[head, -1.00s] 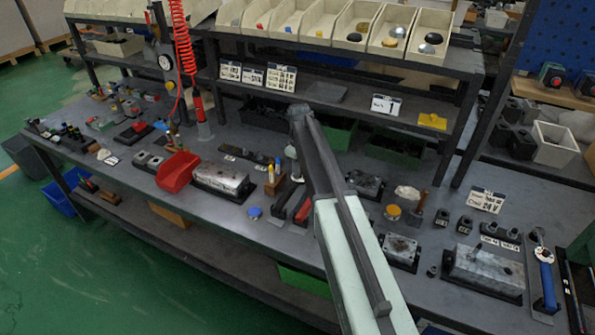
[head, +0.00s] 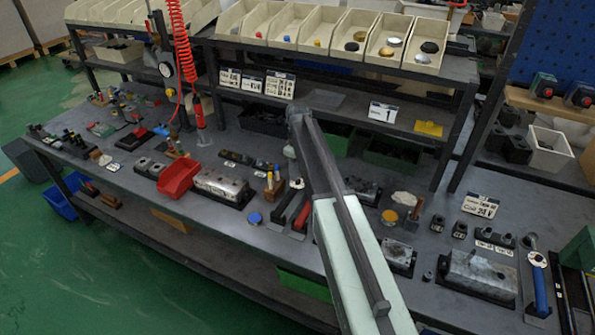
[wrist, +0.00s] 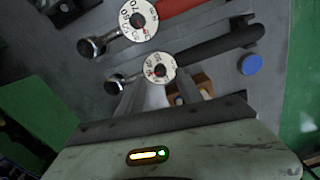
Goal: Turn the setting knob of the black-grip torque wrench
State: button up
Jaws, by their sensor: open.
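The black-grip torque wrench (wrist: 205,52) lies on the bench, its black grip pointing right in the wrist view. Its white round setting dial (wrist: 160,68) is near the picture's middle, with the metal head (wrist: 115,84) to its left. My gripper (wrist: 170,88) is open and empty, its jaws pointing toward the dial; I cannot tell whether they touch it. In the head view the black-grip wrench (head: 287,203) lies left of the red-grip wrench (head: 302,215). My gripper (head: 291,150) shows beyond them there, its jaws mostly hidden.
The red-grip wrench lies close beside the black one, its dial (wrist: 138,20) also facing up. A wooden block with yellow-handled tools (head: 273,187) and a blue disc (head: 255,218) are nearby. A blue-grip wrench (head: 539,285) lies far right. The shelf (head: 345,110) stands behind.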

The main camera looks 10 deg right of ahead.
aim_at(298, 180)
notch_tip(298, 180, up, 5)
jog(key=p, duration=0.3)
jog(key=shift+d+f, duration=0.1)
jog(key=shift+f, duration=0.1)
jog(key=s+m, duration=0.8)
jog(key=s, duration=2)
jog(key=shift+a+m, duration=0.3)
jog(key=shift+m, duration=0.1)
jog(key=shift+c, duration=0.6)
